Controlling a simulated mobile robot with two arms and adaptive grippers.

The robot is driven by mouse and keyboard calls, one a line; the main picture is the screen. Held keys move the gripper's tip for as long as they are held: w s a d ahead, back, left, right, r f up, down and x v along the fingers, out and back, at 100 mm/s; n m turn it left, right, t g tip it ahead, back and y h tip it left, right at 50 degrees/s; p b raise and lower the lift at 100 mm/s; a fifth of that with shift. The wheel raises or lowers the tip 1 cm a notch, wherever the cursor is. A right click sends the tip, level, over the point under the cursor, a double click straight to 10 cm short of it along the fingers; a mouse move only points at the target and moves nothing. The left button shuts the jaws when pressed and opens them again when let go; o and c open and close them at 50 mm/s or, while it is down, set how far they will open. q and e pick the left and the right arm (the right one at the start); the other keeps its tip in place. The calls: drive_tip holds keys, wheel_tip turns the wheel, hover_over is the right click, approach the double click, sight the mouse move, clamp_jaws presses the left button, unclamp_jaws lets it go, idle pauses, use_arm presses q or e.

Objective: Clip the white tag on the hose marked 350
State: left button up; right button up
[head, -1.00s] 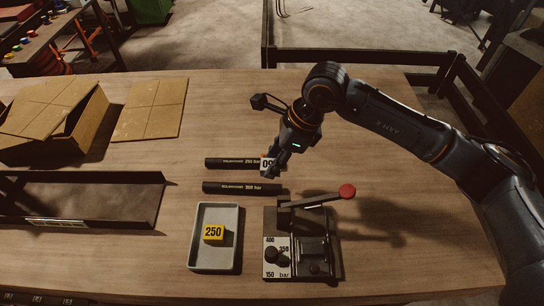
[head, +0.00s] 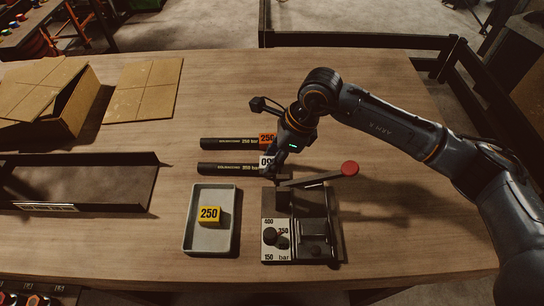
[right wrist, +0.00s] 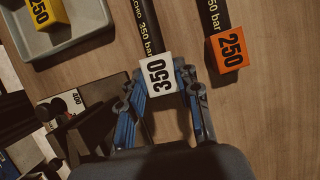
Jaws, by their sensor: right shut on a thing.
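The white tag (right wrist: 158,73) marked 350 is between the fingers of my right gripper (head: 272,170), which is shut on it. It also shows in the head view (head: 265,160). The tag is over the end of the black hose marked 350 bar (head: 225,169), the nearer of two hoses, and hides that end in the right wrist view. I cannot tell whether it is clipped on or just above. An orange tag (right wrist: 230,50) marked 250 is at the end of the farther hose, marked 250 bar (head: 228,143). My left gripper is out of view.
A grey tray (head: 189,232) holds a yellow tag (head: 210,214) marked 250. A crimper (head: 300,230) with a red-knobbed lever (head: 349,168) stands close in front of my right gripper. A cardboard box (head: 75,110) and dark metal tray (head: 90,185) are at left. Table (head: 390,230) is clear at right.

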drive_tip(key=shift+b, duration=0.4)
idle(0.9)
drive_tip(key=shift+f+b, duration=0.35)
drive_tip(key=shift+b, duration=0.45)
idle(0.7)
drive_tip(key=shift+f+b, duration=0.2)
drive_tip(key=shift+b, duration=0.65)
idle(0.7)
drive_tip(key=o, duration=0.8)
drive_tip(key=shift+r+p, duration=1.55)
drive_tip(key=shift+r, duration=2.5)
drive_tip(key=shift+r, duration=0.1)
